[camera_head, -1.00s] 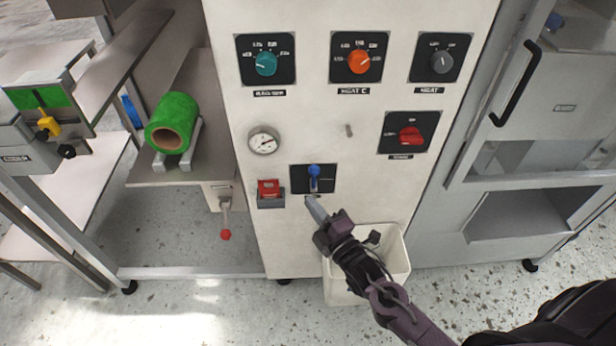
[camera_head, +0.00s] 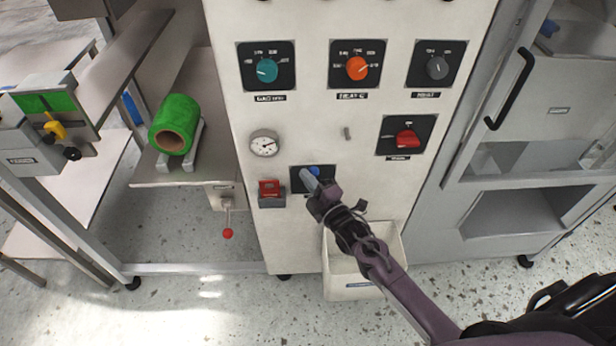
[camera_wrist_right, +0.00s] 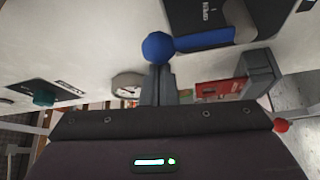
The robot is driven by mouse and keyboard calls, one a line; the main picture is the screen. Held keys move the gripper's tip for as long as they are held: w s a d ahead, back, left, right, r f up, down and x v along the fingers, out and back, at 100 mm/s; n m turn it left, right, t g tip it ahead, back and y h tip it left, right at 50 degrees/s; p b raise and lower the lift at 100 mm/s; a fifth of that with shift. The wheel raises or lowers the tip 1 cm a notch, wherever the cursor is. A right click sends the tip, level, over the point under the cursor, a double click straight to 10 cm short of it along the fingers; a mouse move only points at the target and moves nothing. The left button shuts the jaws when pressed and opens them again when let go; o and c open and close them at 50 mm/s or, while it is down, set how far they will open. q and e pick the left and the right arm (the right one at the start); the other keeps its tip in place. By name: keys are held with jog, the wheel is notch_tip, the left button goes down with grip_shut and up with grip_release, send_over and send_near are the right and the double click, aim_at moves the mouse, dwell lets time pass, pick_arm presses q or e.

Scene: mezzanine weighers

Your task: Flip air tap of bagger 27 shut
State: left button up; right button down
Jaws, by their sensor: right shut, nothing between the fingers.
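The air tap is a blue lever with a round blue knob (camera_head: 315,171) on a black plate (camera_head: 326,184), low on the white cabinet front. In the right wrist view the knob (camera_wrist_right: 158,47) sits just at the fingertips, and its blue lever (camera_wrist_right: 205,39) runs right across the dark plate. My right gripper (camera_head: 306,176) is shut and empty, its tips over the plate's left part, beside the knob. It hides part of the lever and plate. I cannot tell whether the tips touch the knob. My left gripper is not in view.
A red switch (camera_head: 269,188) and a gauge (camera_head: 264,143) lie left of the tap. A red rotary switch (camera_head: 407,138) and several dials are above. A white bin (camera_head: 350,287) stands below my right arm. A red-tipped lever (camera_head: 228,232) hangs at the left.

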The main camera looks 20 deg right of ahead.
pick_arm(q)
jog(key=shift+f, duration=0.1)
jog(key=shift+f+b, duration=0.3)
jog(key=shift+b, duration=0.1)
pick_arm(e)
jog(key=shift+d+m, duration=0.25)
jog(key=shift+m, duration=0.05)
